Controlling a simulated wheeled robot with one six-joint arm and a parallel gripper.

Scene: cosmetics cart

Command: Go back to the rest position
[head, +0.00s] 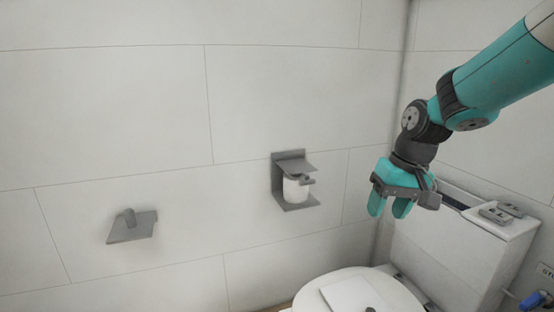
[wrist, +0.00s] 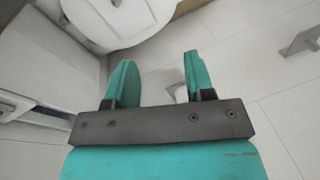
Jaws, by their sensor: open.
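My gripper (head: 388,208) hangs from my teal arm at the right of the head view, in front of the wall and the toilet tank. Its two teal fingers point down, stand apart and hold nothing. In the wrist view my gripper (wrist: 157,78) shows open, with nothing between the fingers except a partly hidden light thing behind them.
The toilet (head: 400,296) with a closed lid is at lower right, its tank (head: 450,240) close to my gripper.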

